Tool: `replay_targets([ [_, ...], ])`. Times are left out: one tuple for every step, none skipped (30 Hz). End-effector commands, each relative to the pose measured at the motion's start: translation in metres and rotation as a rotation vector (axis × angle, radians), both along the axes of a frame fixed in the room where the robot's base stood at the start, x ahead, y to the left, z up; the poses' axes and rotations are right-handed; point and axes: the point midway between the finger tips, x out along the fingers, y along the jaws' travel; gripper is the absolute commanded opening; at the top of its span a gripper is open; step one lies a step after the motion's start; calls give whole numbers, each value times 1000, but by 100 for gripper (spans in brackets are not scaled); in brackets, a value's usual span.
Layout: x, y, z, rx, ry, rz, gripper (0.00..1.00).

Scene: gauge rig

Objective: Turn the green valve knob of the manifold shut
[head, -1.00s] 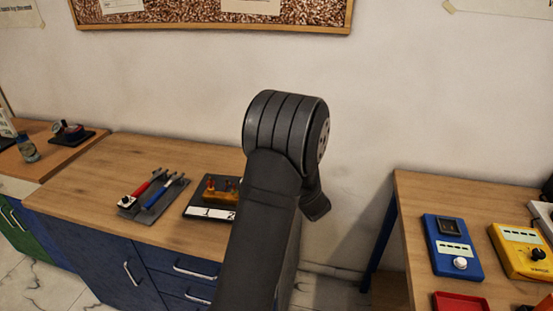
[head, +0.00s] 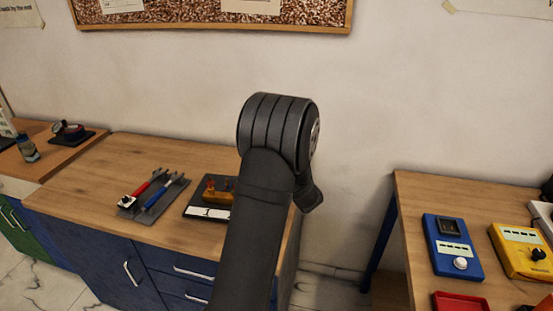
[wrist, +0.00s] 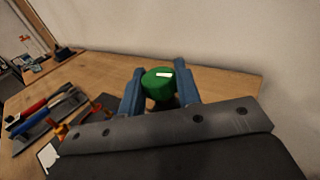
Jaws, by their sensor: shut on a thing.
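The green valve knob (wrist: 158,84), with a white mark on its top, shows in the wrist view between the two blue fingers of my gripper (wrist: 160,88). The fingers are shut on the knob from both sides. The manifold shows in the head view as a brass-coloured body (head: 217,194) with red parts on a dark base plate (head: 197,200) with a white label strip. My arm hides its right side there, and also hides my gripper and the green knob.
Red- and blue-handled tools lie on a grey tray (head: 168,205) left of the manifold. A blue device (head: 452,262), a yellow device (head: 525,255) and a red tray (head: 460,302) are on the right bench. The wall stands close behind the wooden bench (head: 110,160).

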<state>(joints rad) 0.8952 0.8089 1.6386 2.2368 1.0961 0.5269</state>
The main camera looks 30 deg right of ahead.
Motion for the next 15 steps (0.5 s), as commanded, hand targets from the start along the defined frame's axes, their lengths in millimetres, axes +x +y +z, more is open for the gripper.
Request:
replay_targets([
  [1, 1, 1, 0, -2, -15, 8],
  [1, 1, 1, 0, -2, -27, 8],
  [1, 1, 1, 0, -3, -45, 8],
  [1, 1, 1, 0, -3, -59, 8],
  [1, 1, 1, 0, -3, -71, 8],
  [1, 1, 1, -1, -2, -85, 8],
  [1, 1, 1, 0, -2, -95, 8],
  [1, 1, 1, 1, -2, -103, 8],
  [0, 1, 1, 0, -1, -111, 8],
  [0, 0, 0, 0, -1, -116, 8],
  [0, 0, 0, 0, -1, -119, 8],
  [0, 0, 0, 0, 0, -121, 8],
  [0, 0, 0, 0, 0, -121, 8],
  [0, 0, 0, 0, 0, -121, 8],
  [0, 0, 0, 0, 0, -121, 8],
])
